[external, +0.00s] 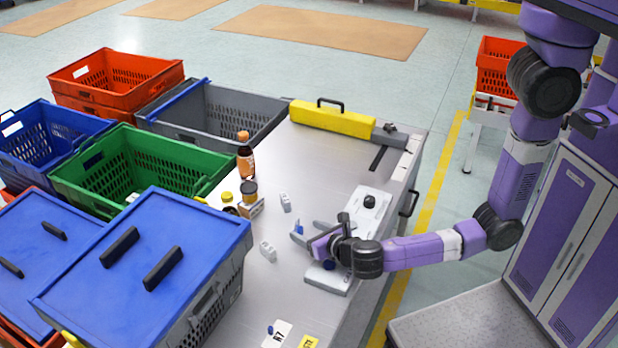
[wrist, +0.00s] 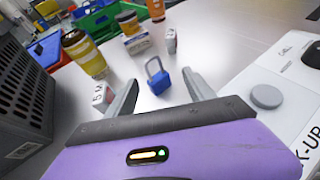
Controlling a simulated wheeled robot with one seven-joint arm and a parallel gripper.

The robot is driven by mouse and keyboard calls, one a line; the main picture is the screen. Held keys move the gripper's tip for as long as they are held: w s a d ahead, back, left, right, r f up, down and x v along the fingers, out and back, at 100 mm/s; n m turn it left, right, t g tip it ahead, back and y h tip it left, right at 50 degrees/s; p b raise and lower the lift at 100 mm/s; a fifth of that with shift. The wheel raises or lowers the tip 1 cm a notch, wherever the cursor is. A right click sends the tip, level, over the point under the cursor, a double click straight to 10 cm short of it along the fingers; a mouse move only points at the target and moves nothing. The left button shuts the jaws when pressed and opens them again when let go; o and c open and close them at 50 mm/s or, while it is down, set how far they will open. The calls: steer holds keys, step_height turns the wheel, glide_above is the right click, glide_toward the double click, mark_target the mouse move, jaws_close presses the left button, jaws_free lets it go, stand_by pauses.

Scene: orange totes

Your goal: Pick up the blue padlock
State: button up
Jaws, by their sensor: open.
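The blue padlock (wrist: 158,84) stands on the grey table top in the wrist view, with its grey shackle upward. It lies ahead of my gripper (wrist: 161,86), roughly between the lines of the two fingers and a little beyond the tips. The fingers are apart with nothing between them. In the external view my gripper (external: 308,233) is low over the table, and a small blue patch, likely the padlock (external: 298,230), shows beside its fingers, partly hidden.
A grey-white panel with a round button (wrist: 267,96) lies close on the right. A small white box (wrist: 101,96) is near the left finger. Behind stand a yellow-labelled jar (wrist: 84,54) and a bottle (external: 245,158). A blue-lidded tote (external: 205,218) borders the table's left side.

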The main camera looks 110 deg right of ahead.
mark_target(299, 230)
steer(key=x, duration=0.4)
steer(key=shift+w, duration=0.3)
jaws_close()
